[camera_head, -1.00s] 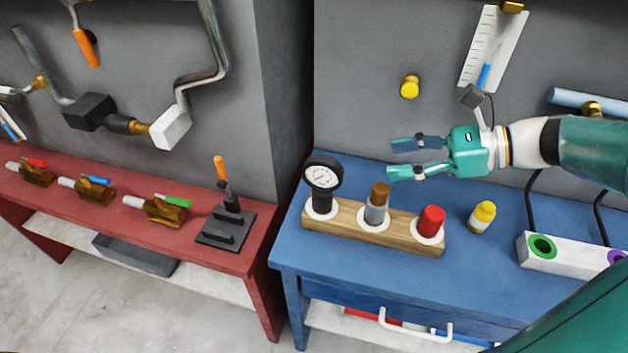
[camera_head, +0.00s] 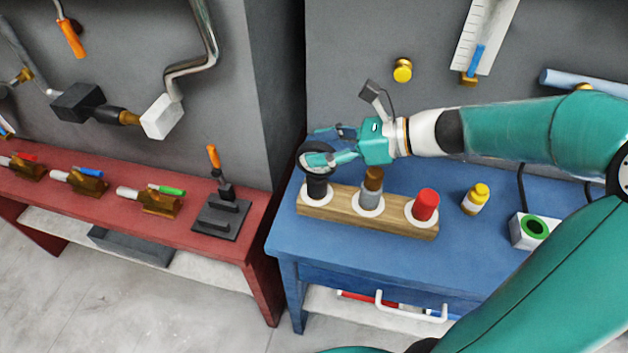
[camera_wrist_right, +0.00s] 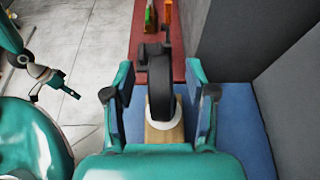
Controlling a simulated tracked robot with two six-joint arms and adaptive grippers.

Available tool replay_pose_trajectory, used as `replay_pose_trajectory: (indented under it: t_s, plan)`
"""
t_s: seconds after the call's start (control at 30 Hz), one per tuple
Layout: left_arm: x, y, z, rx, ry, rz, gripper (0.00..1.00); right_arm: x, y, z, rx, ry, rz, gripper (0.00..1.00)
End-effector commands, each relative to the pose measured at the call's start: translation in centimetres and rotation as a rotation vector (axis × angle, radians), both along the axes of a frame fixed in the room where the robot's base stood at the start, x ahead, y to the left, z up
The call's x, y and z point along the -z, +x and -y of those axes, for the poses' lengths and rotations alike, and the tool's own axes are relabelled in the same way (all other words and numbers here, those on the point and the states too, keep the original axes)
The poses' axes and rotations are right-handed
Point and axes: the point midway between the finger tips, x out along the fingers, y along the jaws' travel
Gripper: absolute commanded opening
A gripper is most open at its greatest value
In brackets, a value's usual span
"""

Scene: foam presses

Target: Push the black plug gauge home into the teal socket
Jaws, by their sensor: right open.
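The black gauge (camera_head: 317,185), with a round dial at its top, stands upright in the left white-ringed seat of a wooden rack (camera_head: 338,217). My right gripper (camera_head: 333,146) is open at its head, covering much of the dial. In the right wrist view the black gauge (camera_wrist_right: 158,85) stands between the spread fingers of my right gripper (camera_wrist_right: 162,82), with gaps on both sides. A white block with a green-ringed hole (camera_head: 535,227) stands at the right; I cannot tell whether this is the teal socket. My left gripper (camera_wrist_right: 66,88) is small at the wrist view's left.
A brown-topped grey plug (camera_head: 371,188) and a red plug (camera_head: 425,204) share the rack. A yellow-capped bottle (camera_head: 475,198) stands right of it. The blue bench (camera_head: 350,258) is clear in front. A red bench (camera_head: 100,215) with several fittings stands at left.

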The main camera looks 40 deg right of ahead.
Motion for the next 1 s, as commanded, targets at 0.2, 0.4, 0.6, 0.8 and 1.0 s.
replay_pose_trajectory:
  t_s: [0.2,0.4,0.6,0.8,1.0]
  plan:
    - [-0.2,0.0,0.0,0.0,0.0,0.0,0.4,1.0,2.2,-2.0,-0.003,0.003,-0.001,0.56]
    - [-0.2,0.0,0.0,0.0,0.0,0.0,0.4,1.3,2.6,-2.3,0.0,0.0,0.0,0.56]
    - [-0.2,0.0,0.0,0.0,0.0,0.0,0.4,1.3,2.6,-2.2,0.001,0.0,0.0,0.43]
    - [-0.2,0.0,0.0,0.0,0.0,0.0,0.4,1.3,2.6,-2.2,0.001,0.0,0.0,0.1]
    - [-0.2,0.0,0.0,0.0,0.0,0.0,0.4,1.3,2.6,-2.2,0.001,0.0,0.0,0.0]
